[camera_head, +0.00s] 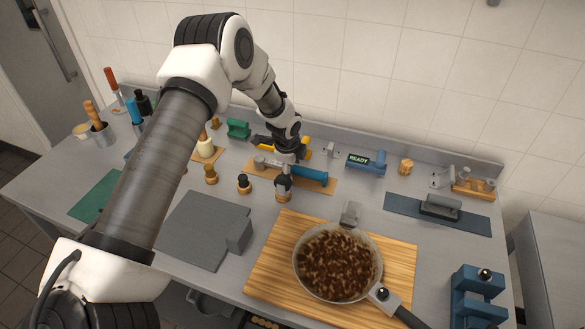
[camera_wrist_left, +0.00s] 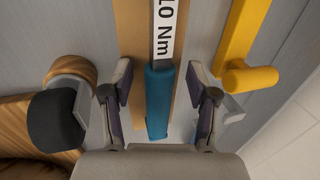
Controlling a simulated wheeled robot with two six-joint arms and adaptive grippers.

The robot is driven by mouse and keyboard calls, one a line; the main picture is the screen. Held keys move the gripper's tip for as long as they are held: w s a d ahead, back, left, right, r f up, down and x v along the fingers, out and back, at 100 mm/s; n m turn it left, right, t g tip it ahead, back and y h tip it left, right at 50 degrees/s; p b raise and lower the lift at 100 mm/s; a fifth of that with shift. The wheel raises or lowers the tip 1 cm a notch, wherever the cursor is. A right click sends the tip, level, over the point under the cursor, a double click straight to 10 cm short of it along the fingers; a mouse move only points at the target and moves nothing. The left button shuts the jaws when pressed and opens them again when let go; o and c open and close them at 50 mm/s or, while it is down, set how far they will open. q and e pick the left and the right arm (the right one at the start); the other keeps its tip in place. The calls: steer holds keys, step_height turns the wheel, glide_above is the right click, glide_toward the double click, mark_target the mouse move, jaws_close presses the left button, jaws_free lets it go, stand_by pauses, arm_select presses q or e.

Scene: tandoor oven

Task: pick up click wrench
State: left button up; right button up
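The click wrench lies on a wooden board, its blue handle (camera_head: 310,174) pointing right in the head view. In the left wrist view the blue handle (camera_wrist_left: 158,105) and its white label ending in "0 Nm" (camera_wrist_left: 165,30) run down the middle. My left gripper (camera_head: 285,178) is over the wrench; it also shows in the left wrist view (camera_wrist_left: 161,80). Its two fingers are spread, one on each side of the handle, with gaps between. It is empty. The arm hides part of the wrench in the head view. My right gripper is not in view.
A yellow-handled tool (camera_wrist_left: 250,78) lies close beside the wrench. A dark-topped wooden knob (camera_wrist_left: 60,115) stands near the other finger. A pan (camera_head: 338,263) sits on a cutting board (camera_head: 265,270) in front. A blue "READY" device (camera_head: 366,163) is to the right.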

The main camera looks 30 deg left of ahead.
arm_select(q)
jaws_close()
steer(key=shift+r, duration=0.1)
steer(key=shift+r, duration=0.3)
step_height(320, 180, up, 9)
steer(key=b, duration=0.3)
steer(key=shift+r, duration=0.15)
step_height(320, 180, up, 4)
steer(key=p, duration=0.4)
